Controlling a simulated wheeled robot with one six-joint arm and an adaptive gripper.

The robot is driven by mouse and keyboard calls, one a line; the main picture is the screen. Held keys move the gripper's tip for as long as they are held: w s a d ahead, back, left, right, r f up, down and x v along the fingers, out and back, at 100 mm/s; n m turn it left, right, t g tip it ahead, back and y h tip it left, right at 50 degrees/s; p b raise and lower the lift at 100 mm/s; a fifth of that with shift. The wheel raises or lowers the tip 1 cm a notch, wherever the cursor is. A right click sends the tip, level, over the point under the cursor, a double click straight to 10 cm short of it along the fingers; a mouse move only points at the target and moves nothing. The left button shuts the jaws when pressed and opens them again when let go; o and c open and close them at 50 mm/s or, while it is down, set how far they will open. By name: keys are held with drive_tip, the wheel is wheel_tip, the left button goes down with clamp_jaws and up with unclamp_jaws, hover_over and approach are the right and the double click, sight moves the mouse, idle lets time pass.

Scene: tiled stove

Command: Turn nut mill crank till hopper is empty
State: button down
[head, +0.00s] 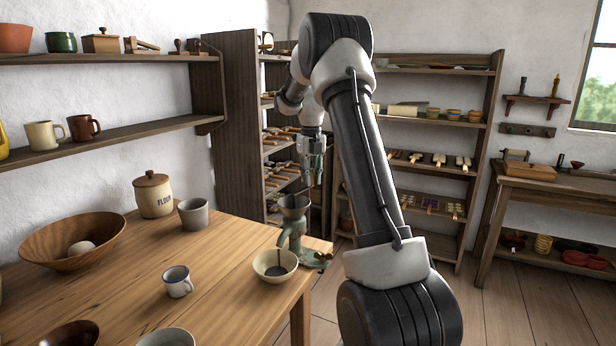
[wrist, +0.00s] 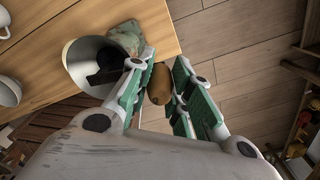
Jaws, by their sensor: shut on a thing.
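The nut mill (head: 291,238) stands at the right end of the wooden table, with a grey funnel hopper (head: 293,202) on top. In the wrist view the hopper (wrist: 76,62) shows from above, with a dark patch inside; I cannot tell whether nuts are left. A cream bowl (head: 262,270) with something dark in it sits under the mill's spout. My gripper (head: 313,178) is just behind and right of the hopper. In the wrist view my gripper (wrist: 161,68) is shut on a brown wooden crank knob (wrist: 159,86), beside the hopper. The crank's arm is mostly hidden.
The table (head: 130,285) also holds a flour jar (head: 153,196), a grey cup (head: 193,215), a white mug (head: 177,282) and a large wooden bowl (head: 50,245). Shelves (head: 420,165) with tools stand behind. Open floor (head: 515,310) lies right of the table.

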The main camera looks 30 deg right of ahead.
drive_tip(key=shift+s, duration=0.2)
idle(0.3)
drive_tip(key=c, duration=1.3)
unclamp_jaws()
drive_tip(key=shift+o, duration=0.2)
wheel_tip(320, 180, up, 12)
